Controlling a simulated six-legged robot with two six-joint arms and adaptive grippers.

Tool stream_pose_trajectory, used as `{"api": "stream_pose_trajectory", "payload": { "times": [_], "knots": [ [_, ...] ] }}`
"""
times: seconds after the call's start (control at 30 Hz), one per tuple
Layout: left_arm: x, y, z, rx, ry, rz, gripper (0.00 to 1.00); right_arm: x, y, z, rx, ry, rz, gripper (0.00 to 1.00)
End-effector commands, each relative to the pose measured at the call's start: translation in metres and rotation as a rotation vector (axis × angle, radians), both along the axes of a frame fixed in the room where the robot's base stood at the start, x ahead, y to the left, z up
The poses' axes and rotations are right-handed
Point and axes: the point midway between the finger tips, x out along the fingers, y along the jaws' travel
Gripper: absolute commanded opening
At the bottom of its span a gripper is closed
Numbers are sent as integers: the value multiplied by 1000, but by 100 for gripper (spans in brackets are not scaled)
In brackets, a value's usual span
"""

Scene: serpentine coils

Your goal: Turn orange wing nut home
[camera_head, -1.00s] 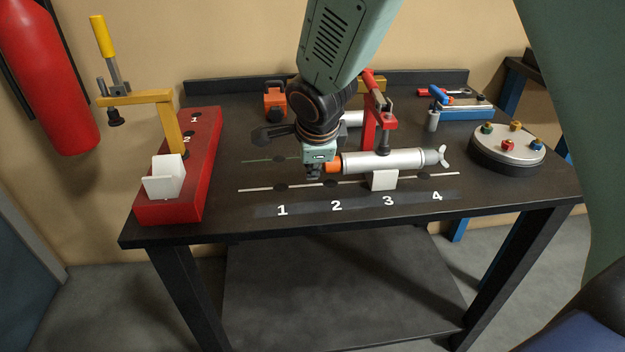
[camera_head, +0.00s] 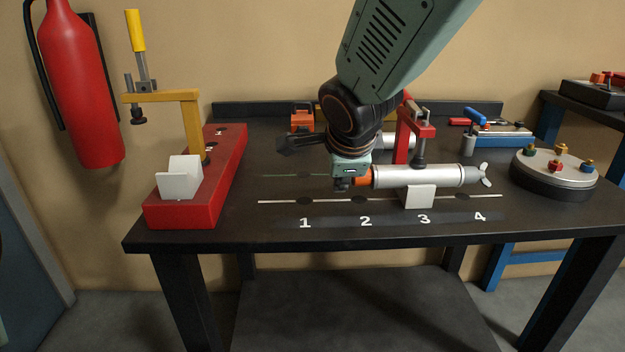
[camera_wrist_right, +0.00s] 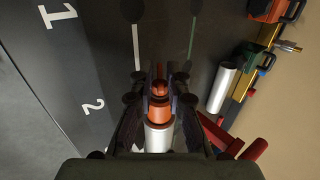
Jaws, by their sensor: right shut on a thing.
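A silver cylinder (camera_head: 418,176) lies level over the dark bench, with a white block (camera_head: 418,196) under it and a red clamp (camera_head: 412,130) over it. The orange wing nut (camera_head: 362,177) is at its left end, mostly hidden in the head view by my right gripper (camera_head: 346,184). In the right wrist view the orange piece (camera_wrist_right: 159,108) sits between the fingers of my right gripper (camera_wrist_right: 160,80), which are shut on it. Pale metal wings (camera_head: 485,175) stick out at the cylinder's right end. My left gripper is out of view.
A red base (camera_head: 185,213) with a white holder (camera_head: 180,180) and a yellow-handled clamp (camera_head: 178,96) stands at the left. A round dark stand (camera_head: 540,185) with coloured knobs is at the right. The bench front, marked with numbers, is clear.

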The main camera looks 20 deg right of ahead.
Motion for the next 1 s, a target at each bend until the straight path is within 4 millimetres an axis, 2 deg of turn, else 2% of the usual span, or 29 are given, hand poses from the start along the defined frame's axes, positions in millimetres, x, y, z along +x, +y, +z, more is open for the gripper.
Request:
{"api": "stream_pose_trajectory", "payload": {
  "times": [0.6, 0.63, 0.77, 1.0],
  "knots": [
    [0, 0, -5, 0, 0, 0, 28, 0, 0, 0, -1, -9, -1, 0],
    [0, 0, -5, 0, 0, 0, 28, 0, 0, 0, -1, -9, -1, 17],
    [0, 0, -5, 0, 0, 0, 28, 0, 0, 0, -2, -8, -1, 28],
    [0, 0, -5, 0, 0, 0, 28, 0, 0, 0, -2, -8, -1, 28]
  ]
}}
